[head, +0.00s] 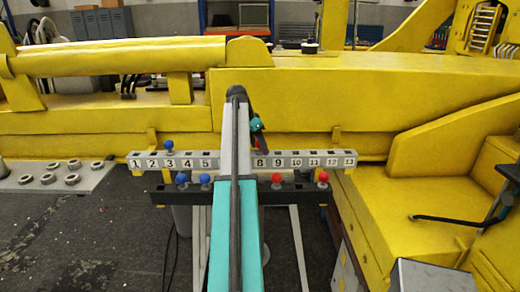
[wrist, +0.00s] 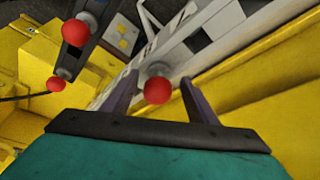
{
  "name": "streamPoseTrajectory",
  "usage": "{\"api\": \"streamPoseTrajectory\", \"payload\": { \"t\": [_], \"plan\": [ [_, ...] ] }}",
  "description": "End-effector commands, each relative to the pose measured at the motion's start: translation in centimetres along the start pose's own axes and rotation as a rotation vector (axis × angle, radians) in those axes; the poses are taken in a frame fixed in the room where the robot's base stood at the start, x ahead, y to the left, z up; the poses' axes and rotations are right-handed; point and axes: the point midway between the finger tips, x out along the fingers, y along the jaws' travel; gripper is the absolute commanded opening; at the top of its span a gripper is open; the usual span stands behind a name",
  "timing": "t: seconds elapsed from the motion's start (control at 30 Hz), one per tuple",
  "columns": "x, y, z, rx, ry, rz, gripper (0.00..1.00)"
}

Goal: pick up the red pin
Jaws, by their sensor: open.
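A red pin (wrist: 158,92) with a round ball head shows between the two dark fingers of my open gripper (wrist: 159,78) in the wrist view. There are gaps on both sides of it, and it appears to stand at the pale numbered rail (wrist: 204,38). Two other red pins, a left one (head: 277,179) and a right one (head: 323,178), are on the dark lower rail (head: 300,193).
One blue pin (head: 169,146) stands on the numbered rail near 3. Two more blue pins, one at left (head: 181,178) and one beside it (head: 205,179), are on the dark rail. A yellow boom (head: 400,85) runs behind. My arm hides numbers 6 and 7.

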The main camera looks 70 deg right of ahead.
Motion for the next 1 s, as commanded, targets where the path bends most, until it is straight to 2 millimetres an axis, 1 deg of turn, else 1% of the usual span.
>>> {"api": "streamPoseTrajectory", "payload": {
  "t": [0.07, 0.17, 0.3, 0.37, 0.4, 0.77, 0.87, 1.0],
  "plan": [
    [0.0, 0.0, 0.0, 0.000, 0.000, 0.000, 0.53],
    [0.0, 0.0, 0.0, 0.000, 0.000, 0.000, 0.38],
    [0.0, 0.0, 0.0, -0.001, 0.000, 0.000, 0.14],
    [0.0, 0.0, 0.0, -0.001, 0.000, 0.000, 0.04],
    [-0.1, -0.1, 0.0, -0.001, 0.001, -0.001, 0.02],
    [-0.4, -0.1, -0.1, -0.001, 0.001, -0.002, 0.02],
    [-0.9, -0.1, -0.3, -0.001, 0.001, -0.002, 0.02],
    [-2.0, -0.2, -0.8, -0.001, 0.002, -0.002, 0.02]
  ]
}}
